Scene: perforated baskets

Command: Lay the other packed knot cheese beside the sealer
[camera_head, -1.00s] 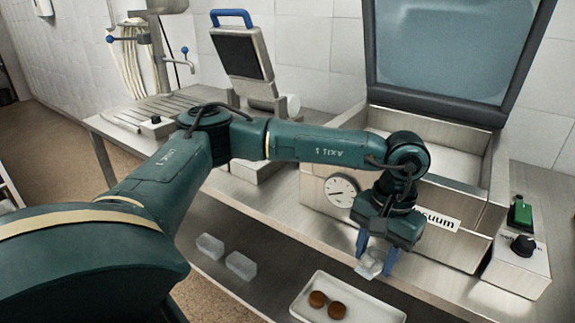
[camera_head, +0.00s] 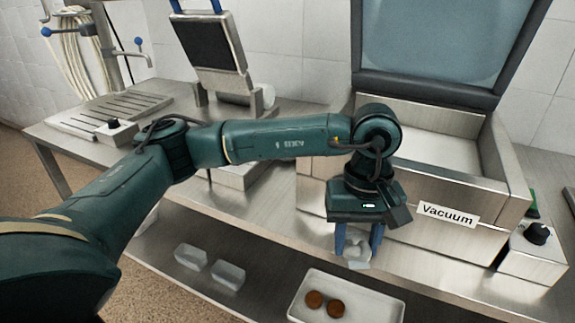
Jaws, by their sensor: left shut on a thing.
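My left gripper (camera_head: 358,243) points down in front of the sealer (camera_head: 410,207), a steel box marked "Vacuum" with its dark-framed lid raised. Its blue fingers are shut on a small whitish packed knot cheese (camera_head: 357,253) in a clear pack. The fingers hide part of the pack, and its gap to the surface below is hard to tell. My left wrist covers the left part of the sealer's front. My right gripper is not in view.
A white tray (camera_head: 382,308) with two brown round pieces lies below the held pack. Two clear boxes (camera_head: 228,274) sit to its left. A control box (camera_head: 533,262) stands right of the sealer. Bare counter (camera_head: 270,207) shows left of the sealer.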

